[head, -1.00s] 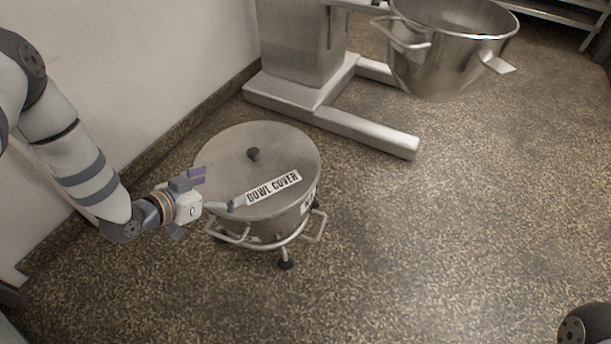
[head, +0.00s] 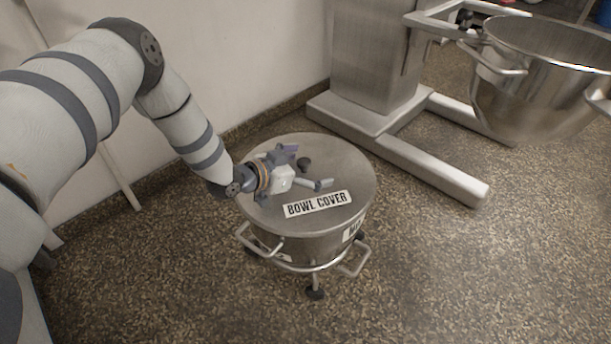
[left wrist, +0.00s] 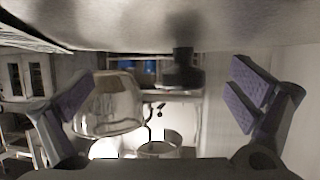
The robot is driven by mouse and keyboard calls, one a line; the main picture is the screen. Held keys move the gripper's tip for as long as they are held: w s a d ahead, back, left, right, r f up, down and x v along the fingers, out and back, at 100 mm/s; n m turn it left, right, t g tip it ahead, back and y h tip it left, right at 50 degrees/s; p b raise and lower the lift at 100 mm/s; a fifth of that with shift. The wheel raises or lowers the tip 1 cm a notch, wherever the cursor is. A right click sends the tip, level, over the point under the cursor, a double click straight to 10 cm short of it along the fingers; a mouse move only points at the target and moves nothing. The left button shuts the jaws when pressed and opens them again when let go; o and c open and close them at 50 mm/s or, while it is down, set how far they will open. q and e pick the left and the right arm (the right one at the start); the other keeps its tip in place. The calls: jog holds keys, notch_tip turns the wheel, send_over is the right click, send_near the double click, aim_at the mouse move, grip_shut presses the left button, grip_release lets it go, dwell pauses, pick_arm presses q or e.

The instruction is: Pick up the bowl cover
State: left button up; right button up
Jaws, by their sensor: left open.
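The bowl cover (head: 345,170) is a round, flat grey metal lid with a white "BOWL COVER" label and a small black knob (head: 304,164). It lies on a metal bowl (head: 312,246) on the floor. My left gripper (head: 307,167) is open and low over the cover, hiding part of its left side. In the head view the knob appears between its fingers. In the left wrist view, which looks upside down, the cover (left wrist: 120,22) spans the top, and the knob (left wrist: 183,70) hangs between the open fingers, nearer the right one. Contact cannot be seen. My right gripper is out of view.
The bowl sits in a tubular stand (head: 353,262) with handles and black feet. A steel mixer base (head: 430,165) and a second bowl (head: 540,90) stand to the right behind. A white wall (head: 235,60) is at the back left. The speckled floor in front is clear.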

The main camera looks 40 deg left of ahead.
pick_arm(q)
jog(key=shift+s, duration=0.1)
grip_shut()
